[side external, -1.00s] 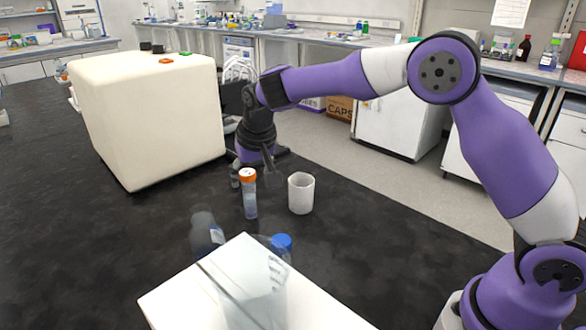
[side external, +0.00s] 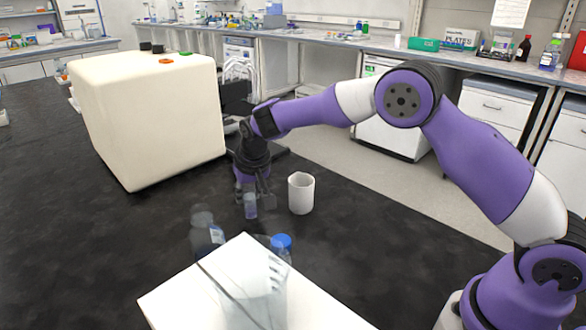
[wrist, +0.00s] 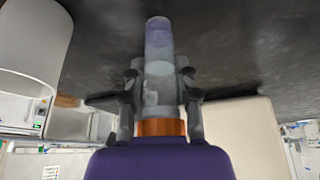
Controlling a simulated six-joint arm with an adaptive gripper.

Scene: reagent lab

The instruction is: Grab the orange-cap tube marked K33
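The orange-cap tube (side external: 250,206) stands upright on the black bench. Its marking is not readable here. My gripper (side external: 252,200) points down over it, with one finger on each side of the tube. In the wrist view, the tube (wrist: 159,48) runs between the fingers of my gripper (wrist: 160,72), and its orange cap (wrist: 160,127) is close to the palm. The fingers look open, with narrow gaps beside the tube. In the side view the cap is hidden by my gripper.
A white cup (side external: 301,194) stands just right of the tube. A clear bottle (side external: 206,236) and a blue-capped bottle (side external: 281,243) are in front, near a white block (side external: 165,302). A large cream box (side external: 150,120) is behind left. Bare bench lies at left.

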